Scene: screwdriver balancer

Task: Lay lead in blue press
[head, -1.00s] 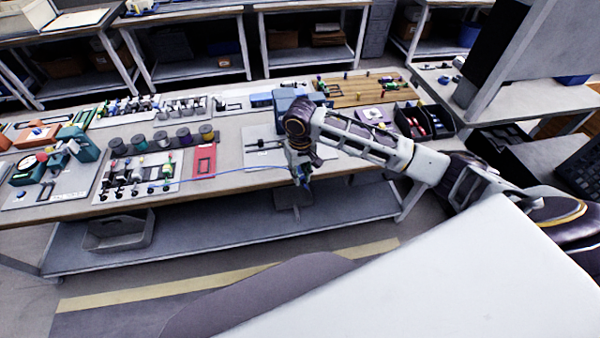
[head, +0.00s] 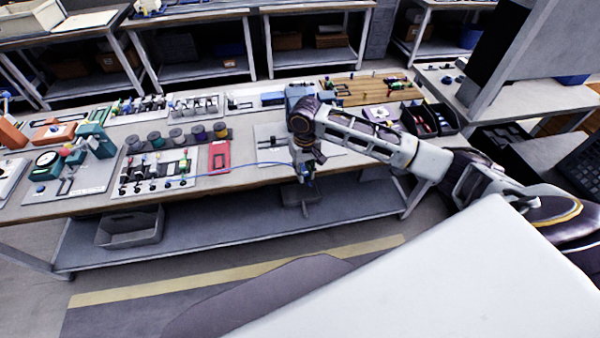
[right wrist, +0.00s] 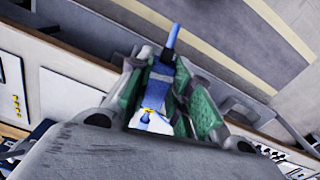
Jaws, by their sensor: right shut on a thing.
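My right gripper (head: 305,177) hangs at the bench's front edge, shut on the end of the thin blue lead (head: 255,164). The lead runs left from the gripper across the bench top toward a white board of small connectors (head: 150,178). In the right wrist view the gripper (right wrist: 160,92) has green finger pads around the lead's blue end piece (right wrist: 171,42). A blue block (head: 298,89), perhaps the blue press, stands behind my arm and is partly hidden by it. My left gripper is not in view.
The bench (head: 230,190) holds a red plate (head: 219,157), a row of spools (head: 175,138), a wooden board (head: 365,90) and a black bin (head: 430,119). A pale plate with a dark fixture (head: 270,137) lies left of my wrist. A grey tray (head: 130,227) sits on the lower shelf.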

